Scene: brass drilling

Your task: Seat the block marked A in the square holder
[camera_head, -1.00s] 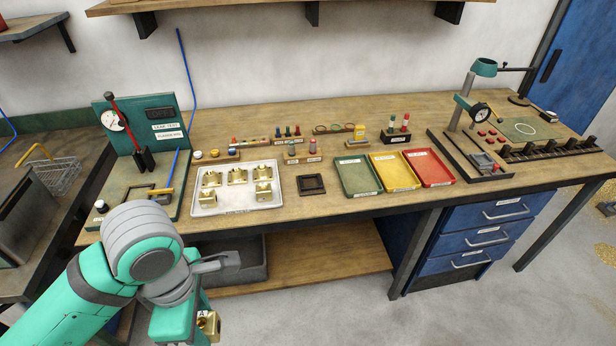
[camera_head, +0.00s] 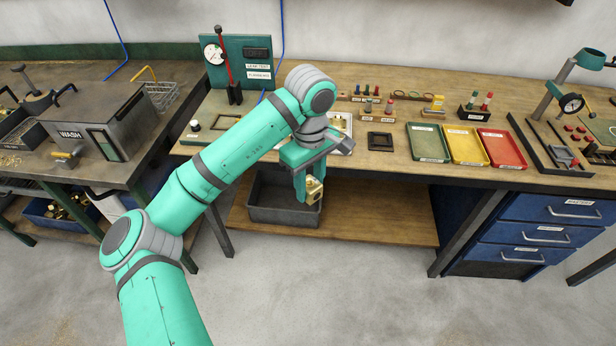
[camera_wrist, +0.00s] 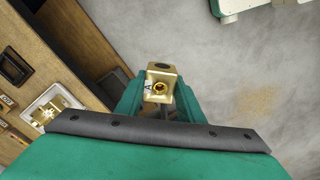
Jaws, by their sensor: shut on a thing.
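The brass block marked A (camera_wrist: 160,84) is held in my gripper (camera_wrist: 150,92); the letter A and a round hole show on it in the wrist view. In the head view, my gripper (camera_head: 308,190) hangs in front of the bench's front edge, below its top, shut on the block (camera_head: 315,190). The dark square holder (camera_head: 380,141) lies on the bench top, up and to the right of the gripper. It also shows in the wrist view (camera_wrist: 14,68) at the left, apart from the block. Its inside looks empty.
A white tray with brass blocks (camera_wrist: 40,108) is beside the holder, mostly hidden by my arm in the head view. Green (camera_head: 427,142), yellow (camera_head: 465,145) and red (camera_head: 502,148) trays stand to the holder's right. A grey bin (camera_head: 285,215) sits on the lower shelf.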

